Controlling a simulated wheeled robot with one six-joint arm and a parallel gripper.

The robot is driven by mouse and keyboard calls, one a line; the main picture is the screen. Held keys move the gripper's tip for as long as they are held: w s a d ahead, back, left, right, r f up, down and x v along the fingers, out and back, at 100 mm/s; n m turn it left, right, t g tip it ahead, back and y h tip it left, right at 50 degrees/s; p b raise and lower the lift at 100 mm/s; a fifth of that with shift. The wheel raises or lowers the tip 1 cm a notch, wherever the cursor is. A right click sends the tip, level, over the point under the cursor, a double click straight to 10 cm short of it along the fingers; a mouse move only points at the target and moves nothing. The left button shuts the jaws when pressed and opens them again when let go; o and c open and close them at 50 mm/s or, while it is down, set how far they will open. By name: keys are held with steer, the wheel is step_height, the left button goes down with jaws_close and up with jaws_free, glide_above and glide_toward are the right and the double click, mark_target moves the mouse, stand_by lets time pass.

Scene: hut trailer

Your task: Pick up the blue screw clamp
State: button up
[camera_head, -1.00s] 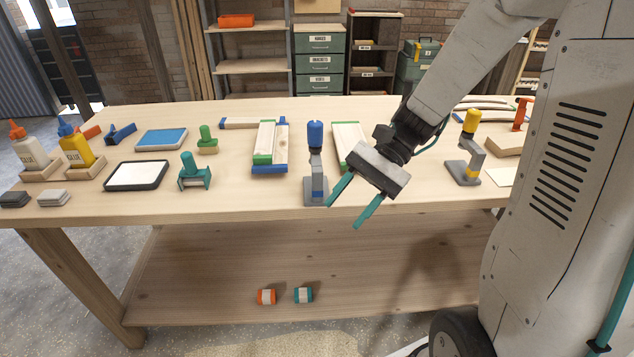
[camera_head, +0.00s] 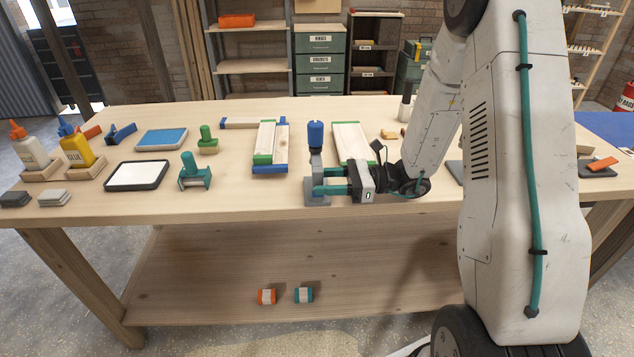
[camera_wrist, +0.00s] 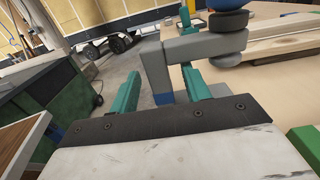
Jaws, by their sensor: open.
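The blue screw clamp (camera_head: 316,135) stands upright near the front edge of the workbench, with a blue knob on top and a grey body and base. My gripper (camera_head: 322,180) is low at the clamp, reaching in from the right with its teal fingers at the lower part of the body. In the wrist view the clamp's grey upright (camera_wrist: 155,72), with a blue band low on it, stands between the two open fingers (camera_wrist: 160,85). The knob is cut off at the top of that view. The fingers are not closed on the clamp.
Boards with green and blue ends (camera_head: 265,145) lie just behind and left of the clamp, and another board (camera_head: 350,143) lies behind right. A teal tool (camera_head: 194,175) stands to the left. The bench (camera_head: 250,200) is bare between that tool and the clamp.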

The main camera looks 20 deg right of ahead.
mark_target(310, 199)
steer(key=x, duration=0.3)
steer(key=shift+w+a, duration=0.1)
steer(key=shift+a, duration=0.25)
jaws_close()
steer(key=shift+r, duration=0.25)
